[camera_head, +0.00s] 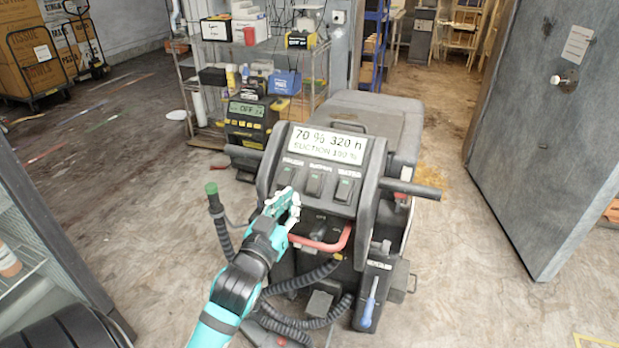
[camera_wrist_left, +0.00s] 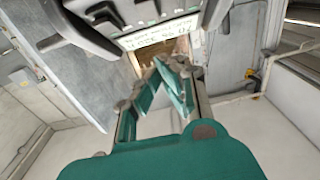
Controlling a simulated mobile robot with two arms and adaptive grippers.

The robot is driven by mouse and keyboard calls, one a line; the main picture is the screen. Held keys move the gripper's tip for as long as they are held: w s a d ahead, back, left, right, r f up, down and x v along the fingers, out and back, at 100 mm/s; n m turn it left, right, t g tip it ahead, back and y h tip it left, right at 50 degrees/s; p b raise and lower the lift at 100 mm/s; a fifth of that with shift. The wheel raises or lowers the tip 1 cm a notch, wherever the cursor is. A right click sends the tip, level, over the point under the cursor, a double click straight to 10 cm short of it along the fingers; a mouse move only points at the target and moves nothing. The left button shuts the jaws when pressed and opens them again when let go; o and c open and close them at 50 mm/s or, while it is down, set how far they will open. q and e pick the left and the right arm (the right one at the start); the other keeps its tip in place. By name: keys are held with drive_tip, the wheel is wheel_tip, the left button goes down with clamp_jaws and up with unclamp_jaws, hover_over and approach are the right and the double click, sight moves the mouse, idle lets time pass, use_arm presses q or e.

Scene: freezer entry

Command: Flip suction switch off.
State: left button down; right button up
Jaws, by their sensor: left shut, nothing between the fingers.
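The floor machine (camera_head: 372,190) has a sloped dark panel with three rocker switches under a white display (camera_head: 325,143). The display reads about 70 %, 320 and a suction line. The middle switch, the suction switch (camera_head: 315,184), has a green mark; its tilt is too small to tell. The brush switch (camera_head: 287,176) is left of it and the water switch (camera_head: 344,190) right. My left gripper (camera_head: 288,200) is shut and empty, just below the brush switch, left of the suction switch. In the left wrist view its fingers (camera_wrist_left: 172,82) converge; contact cannot be told. My right gripper is out of view.
A red handle (camera_head: 325,243) and black hoses sit below the panel. A green-topped lever (camera_head: 212,189) stands left of my gripper. A wire shelf (camera_head: 255,50) is behind, and a grey door (camera_head: 548,120) stands right.

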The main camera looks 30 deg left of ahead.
sight(314, 183)
use_arm(q)
drive_tip(key=f+x, duration=0.1)
drive_tip(key=x, duration=0.3)
drive_tip(key=p+x, duration=0.1)
drive_tip(key=x, duration=0.3)
drive_tip(key=f+p+x, duration=0.1)
drive_tip(key=x, duration=0.3)
drive_tip(key=shift+f, duration=0.4)
